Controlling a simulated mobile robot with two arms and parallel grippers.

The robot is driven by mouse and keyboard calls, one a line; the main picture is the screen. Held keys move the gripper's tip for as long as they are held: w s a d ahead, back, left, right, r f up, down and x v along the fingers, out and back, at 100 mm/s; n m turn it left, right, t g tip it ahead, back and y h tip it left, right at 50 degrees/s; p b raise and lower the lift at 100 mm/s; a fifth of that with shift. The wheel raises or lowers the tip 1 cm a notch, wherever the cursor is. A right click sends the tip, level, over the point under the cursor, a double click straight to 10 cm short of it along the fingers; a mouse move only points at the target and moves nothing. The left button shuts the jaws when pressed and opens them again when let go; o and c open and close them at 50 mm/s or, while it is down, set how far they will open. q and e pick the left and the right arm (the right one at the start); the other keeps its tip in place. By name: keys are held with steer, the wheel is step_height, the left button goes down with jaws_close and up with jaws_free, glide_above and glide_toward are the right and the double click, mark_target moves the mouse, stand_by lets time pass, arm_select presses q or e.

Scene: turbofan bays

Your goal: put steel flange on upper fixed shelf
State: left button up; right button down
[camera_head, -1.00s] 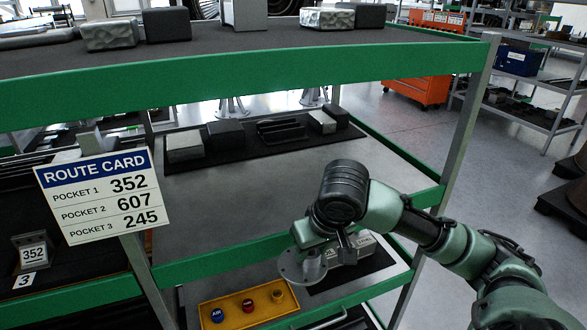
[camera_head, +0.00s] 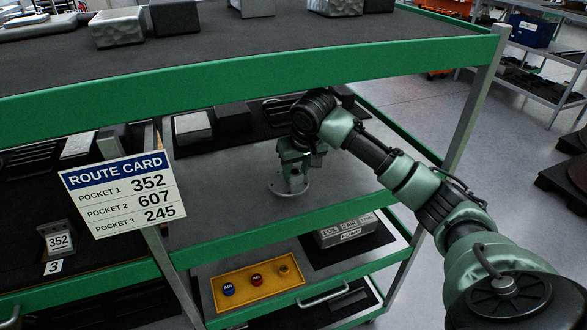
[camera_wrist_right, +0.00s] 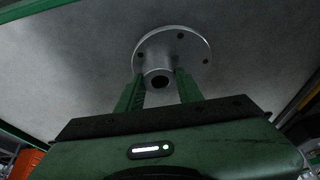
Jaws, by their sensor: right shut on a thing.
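The steel flange (camera_head: 290,189) is a grey disc with bolt holes and a central hub. My right gripper (camera_head: 293,170) is shut on its hub, over the grey middle shelf (camera_head: 225,205) of the green-framed rack, behind the front rail. In the right wrist view the flange (camera_wrist_right: 190,47) shows its disc beyond the fingers, with the hub between the fingertips (camera_wrist_right: 160,82). The disc is close to the grey shelf surface (camera_wrist_right: 260,65); I cannot tell whether it touches. My left gripper is not in view.
Grey and dark blocks (camera_head: 192,128) lie on a dark mat at the shelf's back. A green rail (camera_head: 300,238) runs along its front, and the top deck (camera_head: 260,80) overhangs it. A yellow tray (camera_head: 258,287) and grey block (camera_head: 346,231) sit below. A route card (camera_head: 124,195) hangs left.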

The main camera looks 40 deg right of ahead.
mark_target(294, 173)
steer(key=shift+w+d+r, duration=0.15)
steer(key=shift+w+d, duration=0.05)
steer(key=shift+w, duration=0.65)
steer(key=shift+p, duration=0.3)
step_height(294, 173, down, 3)
steer(key=shift+f+p, duration=0.1)
steer(key=shift+p, duration=0.85)
steer(key=shift+f, duration=0.25)
steer(key=c, duration=0.9)
jaws_free()
steer(key=shift+f, duration=0.1)
steer(key=shift+s, duration=0.1)
